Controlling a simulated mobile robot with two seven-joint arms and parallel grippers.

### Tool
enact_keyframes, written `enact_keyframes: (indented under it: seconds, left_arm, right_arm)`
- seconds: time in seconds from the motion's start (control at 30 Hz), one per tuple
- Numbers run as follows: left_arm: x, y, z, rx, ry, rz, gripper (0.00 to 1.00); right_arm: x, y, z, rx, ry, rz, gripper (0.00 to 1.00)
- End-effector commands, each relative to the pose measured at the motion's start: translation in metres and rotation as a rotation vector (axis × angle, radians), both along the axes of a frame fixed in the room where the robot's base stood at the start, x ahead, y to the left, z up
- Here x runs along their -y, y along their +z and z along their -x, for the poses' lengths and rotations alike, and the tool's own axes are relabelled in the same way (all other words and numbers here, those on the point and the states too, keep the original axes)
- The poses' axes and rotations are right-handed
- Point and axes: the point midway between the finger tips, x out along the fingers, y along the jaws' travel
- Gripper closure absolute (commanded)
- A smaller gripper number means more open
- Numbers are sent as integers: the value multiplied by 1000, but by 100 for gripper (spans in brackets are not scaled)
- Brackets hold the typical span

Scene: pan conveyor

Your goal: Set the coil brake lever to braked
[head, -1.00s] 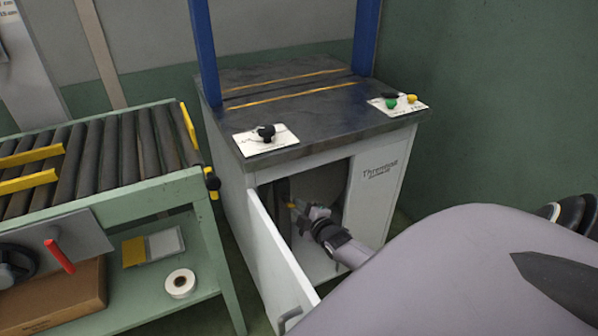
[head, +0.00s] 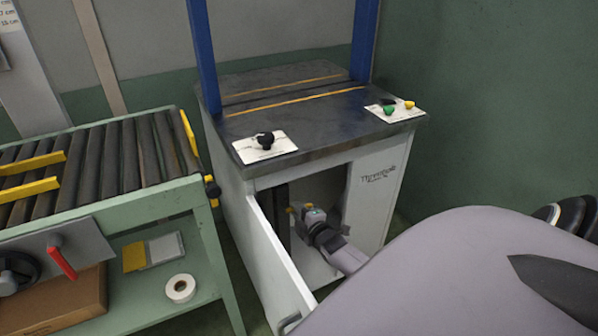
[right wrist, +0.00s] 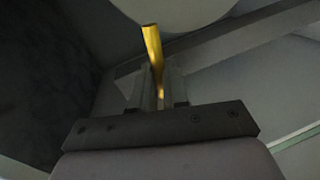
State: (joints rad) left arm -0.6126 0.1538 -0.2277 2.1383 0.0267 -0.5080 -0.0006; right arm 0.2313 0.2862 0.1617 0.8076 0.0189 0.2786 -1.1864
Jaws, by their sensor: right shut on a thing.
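The coil brake lever is a thin yellow bar (right wrist: 153,48) in the right wrist view. Its yellow tip (head: 290,210) shows small inside the open cabinet in the head view. My right gripper (head: 298,213) reaches into the cabinet (head: 375,195), and its fingers are shut on the lever. In the right wrist view the gripper (right wrist: 160,88) has a finger on each side of the bar, whose upper part stands out beyond them. The lever's mount and any position marking cannot be made out. My left gripper is not in view.
The cabinet door (head: 272,265) stands open to the left of my forearm. A roller conveyor (head: 100,165) with a red lever (head: 62,262) stands at left.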

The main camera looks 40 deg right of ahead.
Motion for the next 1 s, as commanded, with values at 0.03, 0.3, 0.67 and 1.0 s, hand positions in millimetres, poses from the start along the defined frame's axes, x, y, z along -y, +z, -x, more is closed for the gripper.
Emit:
enact_keyframes:
  seconds: [0.03,0.3,0.67,1.0]
  left_arm:
    - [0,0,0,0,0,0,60]
    - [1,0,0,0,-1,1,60]
    - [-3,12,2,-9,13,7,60]
    - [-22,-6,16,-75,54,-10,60]
  right_arm:
    - [-10,5,-7,16,19,4,76]
    - [-6,3,-4,8,12,1,60]
    - [-14,10,22,4,10,-1,60]
    - [-26,17,57,9,15,1,60]
